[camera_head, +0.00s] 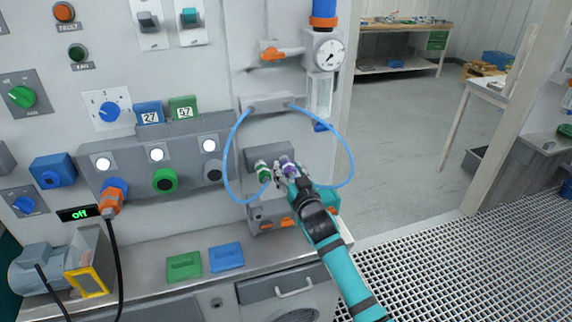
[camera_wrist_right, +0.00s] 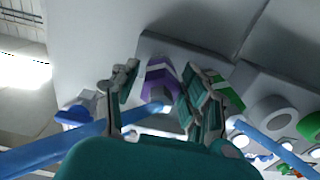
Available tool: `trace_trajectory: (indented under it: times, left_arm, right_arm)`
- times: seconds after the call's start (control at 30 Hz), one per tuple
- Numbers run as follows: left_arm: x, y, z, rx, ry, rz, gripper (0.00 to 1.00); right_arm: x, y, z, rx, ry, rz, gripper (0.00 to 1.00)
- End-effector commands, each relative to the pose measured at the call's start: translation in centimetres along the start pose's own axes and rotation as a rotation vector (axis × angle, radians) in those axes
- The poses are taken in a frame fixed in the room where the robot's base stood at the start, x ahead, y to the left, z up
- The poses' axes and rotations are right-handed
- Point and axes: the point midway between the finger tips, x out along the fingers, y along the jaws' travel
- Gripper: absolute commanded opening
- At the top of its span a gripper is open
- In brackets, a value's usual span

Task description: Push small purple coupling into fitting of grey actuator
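The small purple coupling (camera_head: 288,165) is at the grey actuator block (camera_head: 258,156) on the wall panel, right of a green coupling (camera_head: 263,172). In the wrist view the purple coupling (camera_wrist_right: 160,77) stands between the two fingers of my right gripper (camera_head: 284,173), with its far end at the grey block (camera_wrist_right: 205,52). A narrow gap shows between the left finger and the coupling; the right finger is very close to it. The fingers look open around it. The fitting itself is hidden, so I cannot tell how deep the coupling sits. My left gripper is out of view.
Blue hoses (camera_head: 350,165) loop from a grey box (camera_head: 268,103) down to the couplings. A pressure gauge (camera_head: 329,55) and orange-handled valve (camera_head: 272,53) are above. Below is a counter with green (camera_head: 184,266) and blue (camera_head: 226,256) blocks. The floor to the right is free.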

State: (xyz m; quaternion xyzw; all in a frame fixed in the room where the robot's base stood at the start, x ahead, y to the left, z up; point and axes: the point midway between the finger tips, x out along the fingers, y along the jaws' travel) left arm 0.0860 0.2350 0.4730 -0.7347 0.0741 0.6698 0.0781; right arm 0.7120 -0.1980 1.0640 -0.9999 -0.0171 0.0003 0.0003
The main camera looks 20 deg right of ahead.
Motion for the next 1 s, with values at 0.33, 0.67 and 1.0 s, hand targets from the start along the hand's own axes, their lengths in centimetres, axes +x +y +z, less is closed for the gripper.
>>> trace_trajectory:
  times: [0.33,0.67,1.0]
  left_arm:
    - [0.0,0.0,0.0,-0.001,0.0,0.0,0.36]
    - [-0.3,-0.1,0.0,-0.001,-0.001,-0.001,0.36]
    - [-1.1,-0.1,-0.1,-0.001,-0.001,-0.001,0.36]
  right_arm:
    - [0.0,0.0,0.0,0.0,0.001,0.0,0.0]
    - [-0.4,-0.1,-0.1,0.0,0.001,-0.001,0.0]
    - [-1.8,0.0,-0.1,0.0,0.002,-0.001,0.0]
